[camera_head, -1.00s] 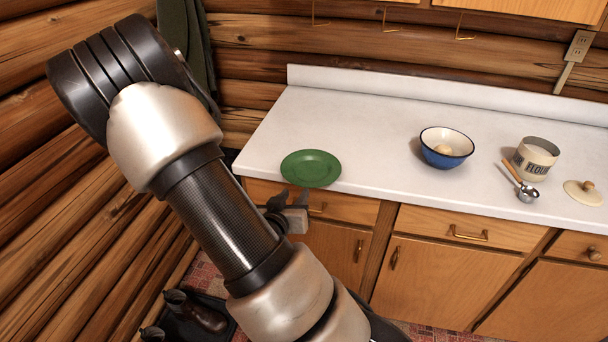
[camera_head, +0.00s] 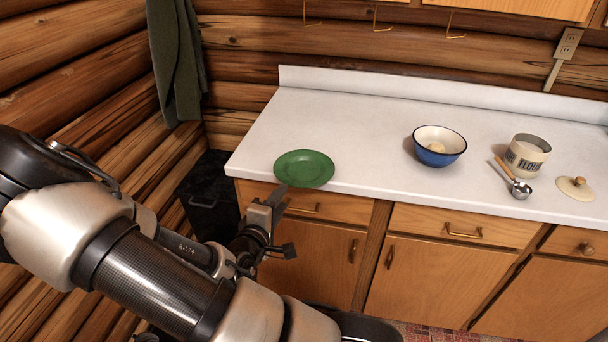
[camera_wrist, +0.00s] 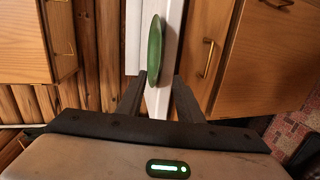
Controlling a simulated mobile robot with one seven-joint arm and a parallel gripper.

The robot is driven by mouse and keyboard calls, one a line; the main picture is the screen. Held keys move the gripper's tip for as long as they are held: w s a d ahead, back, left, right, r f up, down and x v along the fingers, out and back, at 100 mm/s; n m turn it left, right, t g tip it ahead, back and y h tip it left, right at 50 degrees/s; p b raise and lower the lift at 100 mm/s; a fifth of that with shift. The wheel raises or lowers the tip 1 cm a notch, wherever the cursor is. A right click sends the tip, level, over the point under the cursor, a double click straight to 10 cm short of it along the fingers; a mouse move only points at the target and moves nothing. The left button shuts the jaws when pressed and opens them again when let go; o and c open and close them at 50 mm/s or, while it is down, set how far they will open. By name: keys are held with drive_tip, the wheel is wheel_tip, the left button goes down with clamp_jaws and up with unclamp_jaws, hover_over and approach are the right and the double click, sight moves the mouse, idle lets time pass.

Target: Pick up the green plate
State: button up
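The green plate (camera_head: 304,168) lies flat on the white counter (camera_head: 350,135), near its front edge at the left end. In the wrist view the plate (camera_wrist: 155,50) shows nearly edge-on, ahead of my gripper and in line with the gap between its fingers. My gripper (camera_head: 285,222) is in front of the counter's front edge, just below the plate in the head view. In the wrist view its two dark fingers (camera_wrist: 159,77) are apart with nothing held between them. The plate appears apart from the fingers.
A blue bowl (camera_head: 438,147) with a pale round thing inside stands further right. Beyond it are a flour canister (camera_head: 527,157), a metal scoop (camera_head: 519,188) and a lid (camera_head: 576,188). Wooden drawers and cabinets (camera_head: 320,262) front the counter. Bare counter surrounds the plate.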

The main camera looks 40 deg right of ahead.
sight(291, 183)
drive_tip(key=x, duration=0.9)
drive_tip(key=shift+w+r, duration=0.15)
drive_tip(key=shift+c, duration=0.2)
clamp_jaws()
